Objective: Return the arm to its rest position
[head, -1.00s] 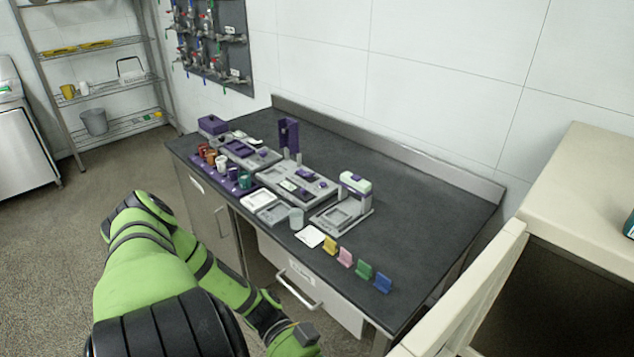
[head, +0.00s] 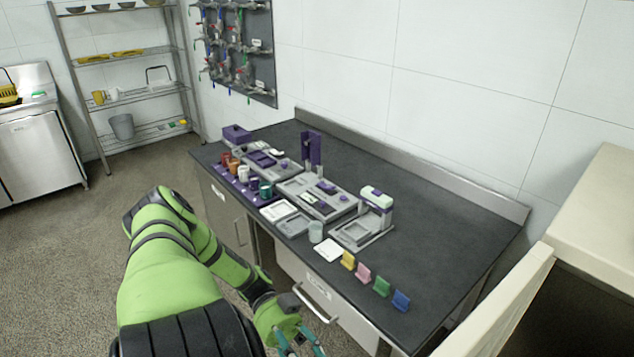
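My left arm (head: 170,260) reaches in from the lower left and hangs in front of the dark worktop (head: 440,225), below its top. My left gripper (head: 302,346) is at the bottom edge of the head view, in front of the drawer front. Its two fingers look spread apart with nothing seen between them, though their tips are partly cut off by the frame. My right arm and gripper are out of view.
Grey and purple devices (head: 318,197), a stand unit (head: 365,222), coloured cups (head: 243,173) and several coloured tabs (head: 381,286) line the worktop's front. A drawer handle (head: 315,302) juts out near my gripper. A beige cabinet (head: 590,215) stands right. Floor at left is clear.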

